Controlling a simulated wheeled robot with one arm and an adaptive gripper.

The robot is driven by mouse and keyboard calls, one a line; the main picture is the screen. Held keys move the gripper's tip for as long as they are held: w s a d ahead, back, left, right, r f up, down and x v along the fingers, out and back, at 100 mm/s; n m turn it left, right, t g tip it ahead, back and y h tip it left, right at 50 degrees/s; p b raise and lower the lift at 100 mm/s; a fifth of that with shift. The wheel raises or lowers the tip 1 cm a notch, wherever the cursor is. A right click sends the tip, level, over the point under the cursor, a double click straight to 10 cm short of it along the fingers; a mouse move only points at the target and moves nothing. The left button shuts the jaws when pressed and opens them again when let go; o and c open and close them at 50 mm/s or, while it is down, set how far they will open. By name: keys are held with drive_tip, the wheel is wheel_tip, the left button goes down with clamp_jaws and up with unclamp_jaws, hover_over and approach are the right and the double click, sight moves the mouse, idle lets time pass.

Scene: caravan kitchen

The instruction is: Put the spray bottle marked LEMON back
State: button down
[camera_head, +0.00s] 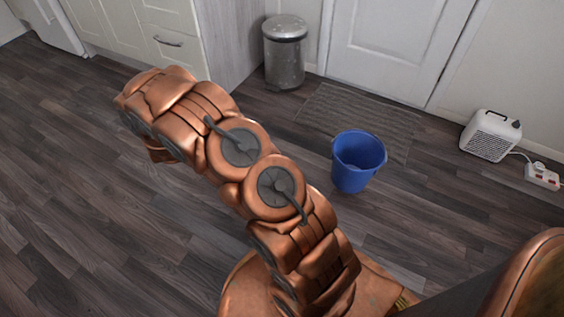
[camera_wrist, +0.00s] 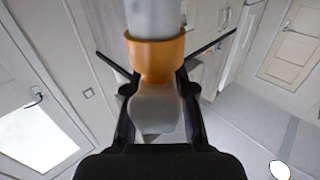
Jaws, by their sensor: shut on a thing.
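My gripper (camera_wrist: 157,84) is shut on a pale grey-white bottle-like thing with an orange band (camera_wrist: 155,55), seen close up in the wrist view. Black fingers stand on both sides of it, at and just below the band. Its upper end runs out of the picture, and a paler, translucent-looking part shows between the fingers. I cannot read any marking on it, so LEMON cannot be confirmed. In the head view my copper arm reaches toward the upper left, and neither the gripper nor the held thing can be made out.
A blue bucket (camera_head: 358,161) stands on the floor by a grey mat (camera_head: 330,110). A metal bin (camera_head: 285,55) stands beside the pale cabinets (camera_head: 150,30). A white heater (camera_head: 490,135) and a power strip (camera_head: 542,176) lie at the right. The wood floor at left is clear.

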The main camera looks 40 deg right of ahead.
drive_tip(key=s+d+f+m+g+h, duration=0.55)
drive_tip(key=s+d+f, duration=0.55)
drive_tip(key=f, duration=0.3)
drive_tip(key=s+d+f+m+g+h, duration=0.2)
drive_tip(key=s+d+f+g, duration=0.15)
drive_tip(key=s, duration=0.35)
drive_tip(key=s+d+f+m+g+h, duration=0.1)
drive_tip(key=s+d+f+m+g, duration=0.15)
drive_tip(key=s+d, duration=0.35)
drive_tip(key=w+d+f+b, duration=0.2)
drive_tip(key=w+d, duration=0.1)
drive_tip(key=d, duration=0.3)
drive_tip(key=w+d+f+n+b, duration=0.1)
drive_tip(key=w+d+f+b, duration=0.2)
drive_tip(key=d, duration=0.4)
drive_tip(key=shift+d+t, duration=0.15)
drive_tip(key=shift+t, duration=0.2)
drive_tip(key=shift+f, duration=0.25)
drive_tip(key=c, duration=1)
unclamp_jaws()
drive_tip(key=shift+s, duration=0.1)
drive_tip(key=shift+r, duration=0.1)
